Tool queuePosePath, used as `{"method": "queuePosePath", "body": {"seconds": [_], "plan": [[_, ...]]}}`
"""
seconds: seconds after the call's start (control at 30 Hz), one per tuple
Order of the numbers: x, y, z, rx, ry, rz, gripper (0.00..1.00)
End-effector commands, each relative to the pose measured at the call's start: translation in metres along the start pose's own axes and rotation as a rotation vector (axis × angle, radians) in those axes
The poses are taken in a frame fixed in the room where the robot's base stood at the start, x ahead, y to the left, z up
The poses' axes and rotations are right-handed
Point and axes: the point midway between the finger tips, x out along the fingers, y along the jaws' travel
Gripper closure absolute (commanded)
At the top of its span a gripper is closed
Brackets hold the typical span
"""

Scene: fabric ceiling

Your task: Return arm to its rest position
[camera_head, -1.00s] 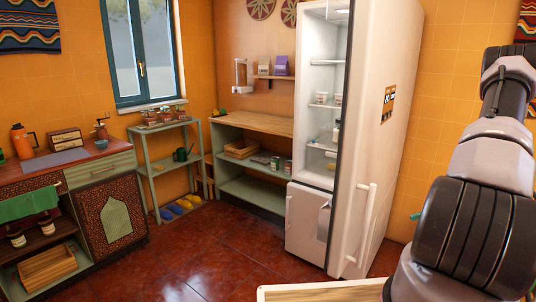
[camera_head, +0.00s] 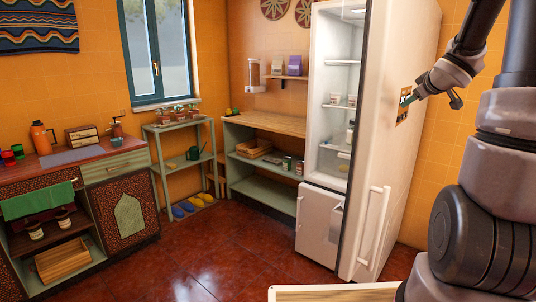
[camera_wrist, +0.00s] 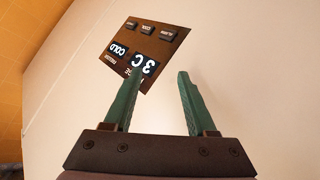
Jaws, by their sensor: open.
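My gripper (camera_head: 433,98) is in the upper right of the head view, in front of the outer face of the open fridge door (camera_head: 402,150). The wrist view shows its two green fingers (camera_wrist: 158,98) spread apart with nothing between them. Beyond the fingers, the wrist view shows the door's dark control panel (camera_wrist: 145,50), upside down, reading 3C. My left finger overlaps the panel's lower edge in that view; I cannot tell whether it touches. My arm rises along the right side of the head view and bends over toward the door.
The fridge (camera_head: 338,120) stands open, with jars on its shelves. A wooden-topped shelf unit (camera_head: 272,123) and a green plant rack (camera_head: 165,160) stand left of it. A counter (camera_head: 90,168) is at far left. The red tiled floor (camera_head: 215,245) is clear in the middle.

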Motion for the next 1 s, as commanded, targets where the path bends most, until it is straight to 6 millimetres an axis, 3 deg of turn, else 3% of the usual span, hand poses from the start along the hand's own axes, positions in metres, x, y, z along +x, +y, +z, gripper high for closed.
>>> {"method": "queuePosePath", "body": {"seconds": [0.03, 0.1, 0.27, 0.47, 0.7, 0.83, 1.0], "plan": [[-0.019, 0.001, -0.013, 0.049, -0.015, 0.039, 0.43], [-0.043, -0.001, -0.021, 0.135, -0.054, 0.084, 0.43], [-0.102, -0.023, -0.029, 0.345, -0.142, 0.129, 0.43], [-0.176, -0.084, -0.025, 0.617, -0.257, 0.066, 0.43], [-0.258, -0.178, -0.018, 0.876, -0.392, -0.148, 0.43], [-0.286, -0.211, -0.017, 0.944, -0.439, -0.244, 0.43], [-0.299, -0.226, -0.016, 0.975, -0.466, -0.293, 0.43]]}}
